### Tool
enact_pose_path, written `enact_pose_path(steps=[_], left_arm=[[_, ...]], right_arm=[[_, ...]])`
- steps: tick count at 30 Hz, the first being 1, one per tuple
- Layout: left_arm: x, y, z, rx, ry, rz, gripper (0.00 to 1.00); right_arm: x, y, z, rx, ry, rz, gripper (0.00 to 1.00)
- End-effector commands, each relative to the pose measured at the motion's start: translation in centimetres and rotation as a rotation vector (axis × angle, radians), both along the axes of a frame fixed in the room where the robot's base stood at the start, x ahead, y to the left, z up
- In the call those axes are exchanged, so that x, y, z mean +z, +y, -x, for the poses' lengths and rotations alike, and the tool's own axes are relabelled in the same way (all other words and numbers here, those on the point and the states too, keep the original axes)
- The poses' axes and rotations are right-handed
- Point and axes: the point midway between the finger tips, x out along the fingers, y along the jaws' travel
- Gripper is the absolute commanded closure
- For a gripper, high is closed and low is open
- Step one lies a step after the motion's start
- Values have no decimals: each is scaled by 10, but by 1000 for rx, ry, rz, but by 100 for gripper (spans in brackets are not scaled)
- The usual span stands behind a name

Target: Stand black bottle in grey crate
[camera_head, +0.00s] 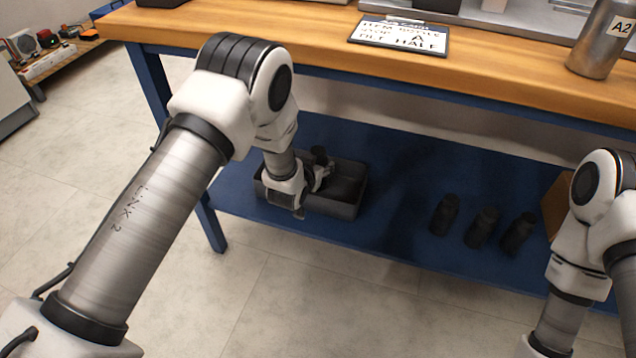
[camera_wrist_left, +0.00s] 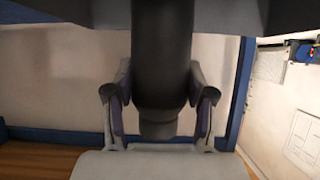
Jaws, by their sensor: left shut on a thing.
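The grey crate (camera_head: 343,209) sits on the blue lower shelf, left of its middle. My left gripper (camera_head: 322,178) is over the crate and shut on a black bottle (camera_head: 319,155), whose top shows above the fingers. In the left wrist view the black bottle (camera_wrist_left: 162,55) stands between the two fingers of the left gripper (camera_wrist_left: 162,100). The bottle looks about upright. The arm and gripper hide its lower part in the head view, so I cannot tell whether it touches the crate floor. My right gripper is out of view.
Several black bottles stand in a row on the blue shelf (camera_head: 395,230), including a near-left one (camera_head: 444,215). A brown box (camera_head: 558,203) is partly hidden by my right arm. The wooden tabletop (camera_head: 310,40) overhangs the shelf, with a clipboard (camera_head: 400,37) and metal bottle (camera_head: 600,40).

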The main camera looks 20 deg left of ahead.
Motion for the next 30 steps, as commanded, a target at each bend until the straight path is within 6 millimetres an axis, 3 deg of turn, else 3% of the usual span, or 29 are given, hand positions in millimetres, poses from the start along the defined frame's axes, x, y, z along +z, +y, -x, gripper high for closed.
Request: enact_pose_path(steps=[8,19,20,21,22,30], left_arm=[[-54,0,-1,0,-2,0,85],[-57,0,0,0,-2,0,85],[-57,0,0,0,-1,0,39],[-56,0,0,0,-1,0,24],[-56,0,0,0,-1,0,21],[-56,0,0,0,-2,0,21]], right_arm=[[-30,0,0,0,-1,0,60],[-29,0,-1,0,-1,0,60],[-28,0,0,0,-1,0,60],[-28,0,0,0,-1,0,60],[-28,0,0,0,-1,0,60],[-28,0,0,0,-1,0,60]])
